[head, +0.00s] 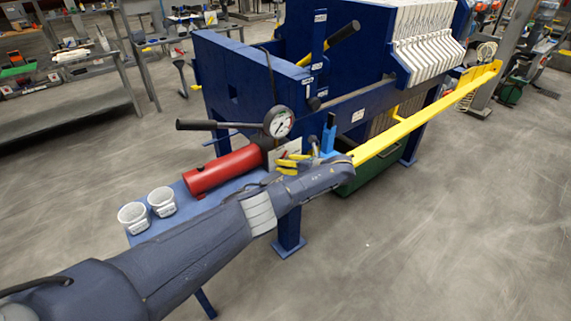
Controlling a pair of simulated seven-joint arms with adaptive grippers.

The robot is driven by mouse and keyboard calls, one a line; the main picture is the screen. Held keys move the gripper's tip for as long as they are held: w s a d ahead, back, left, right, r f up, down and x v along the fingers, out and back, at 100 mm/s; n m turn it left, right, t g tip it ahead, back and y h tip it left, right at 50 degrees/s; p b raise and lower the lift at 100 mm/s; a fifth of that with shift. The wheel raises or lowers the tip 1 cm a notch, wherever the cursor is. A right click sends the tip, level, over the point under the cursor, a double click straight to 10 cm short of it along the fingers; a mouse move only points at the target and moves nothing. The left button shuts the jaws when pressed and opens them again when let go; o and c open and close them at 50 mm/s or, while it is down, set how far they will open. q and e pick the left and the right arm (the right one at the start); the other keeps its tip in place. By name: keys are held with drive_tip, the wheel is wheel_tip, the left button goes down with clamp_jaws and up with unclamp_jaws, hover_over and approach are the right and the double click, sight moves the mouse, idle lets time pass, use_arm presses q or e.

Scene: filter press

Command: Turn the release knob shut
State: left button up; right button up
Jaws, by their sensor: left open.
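The red pump cylinder (222,172) lies on the blue shelf at the near end of the press, with a round pressure gauge (279,121) above its right end. My left arm reaches in from the lower left, across the front of the shelf. My left gripper (289,164) is open beside the right end of the pump, below the gauge; its yellow fingertips point left. I cannot clearly make out the release knob; the gripper and wrist cover much of that area. I cannot tell whether the fingers touch anything. My right gripper is out of view.
A black-gripped lever (205,125) sticks out left of the gauge. Two white cups (161,201) stand on the blue shelf (187,217). A blue upright handle (329,134) stands just behind the gripper. A long yellow bar (425,110) runs along the press's right side.

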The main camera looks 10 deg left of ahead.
use_arm(q)
drive_tip(key=shift+a, duration=0.15)
clamp_jaws()
idle(0.4)
